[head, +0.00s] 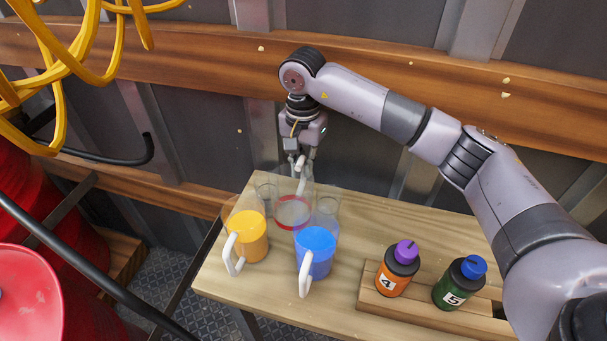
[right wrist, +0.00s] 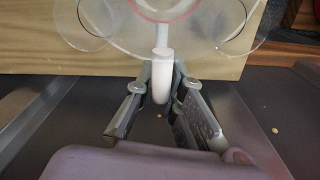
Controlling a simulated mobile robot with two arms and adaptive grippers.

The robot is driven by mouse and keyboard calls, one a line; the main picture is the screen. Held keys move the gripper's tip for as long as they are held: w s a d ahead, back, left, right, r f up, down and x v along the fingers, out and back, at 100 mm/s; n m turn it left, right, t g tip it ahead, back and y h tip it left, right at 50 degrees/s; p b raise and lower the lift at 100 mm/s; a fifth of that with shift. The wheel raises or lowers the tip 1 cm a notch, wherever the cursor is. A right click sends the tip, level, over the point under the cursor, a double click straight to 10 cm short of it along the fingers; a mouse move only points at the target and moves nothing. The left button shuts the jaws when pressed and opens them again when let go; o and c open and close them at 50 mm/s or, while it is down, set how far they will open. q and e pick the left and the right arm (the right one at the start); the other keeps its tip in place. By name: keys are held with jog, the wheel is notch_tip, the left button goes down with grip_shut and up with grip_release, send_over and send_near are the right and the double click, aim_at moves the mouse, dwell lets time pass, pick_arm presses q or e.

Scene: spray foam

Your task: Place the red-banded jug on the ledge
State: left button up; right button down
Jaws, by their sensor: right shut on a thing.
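The red-banded jug (head: 293,213) is clear, with a red ring near its base and a white handle toward the wall. It appears upright among other vessels at the back left of the wooden table (head: 330,262). My right gripper (head: 302,158) points down at the handle and is shut on it. In the right wrist view, the fingers flank the white handle (right wrist: 161,80). I cannot tell whether the jug's base touches the table. A wooden ledge (head: 400,80) runs along the wall behind and above the table. My left gripper is not in view.
A yellow-filled jug (head: 247,238) and a blue-filled jug (head: 317,252) stand close in front. Clear beakers (head: 327,203) flank the held jug. An orange bottle (head: 397,272) and a green bottle (head: 458,286) stand in a wooden holder at right. Yellow hoses hang upper left.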

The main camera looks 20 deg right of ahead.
aim_at(303, 179)
jog(key=shift+f, duration=2.3)
jog(key=c, duration=1.7)
grip_release()
jog(key=shift+r+p, duration=0.15)
jog(key=shift+p, duration=0.2)
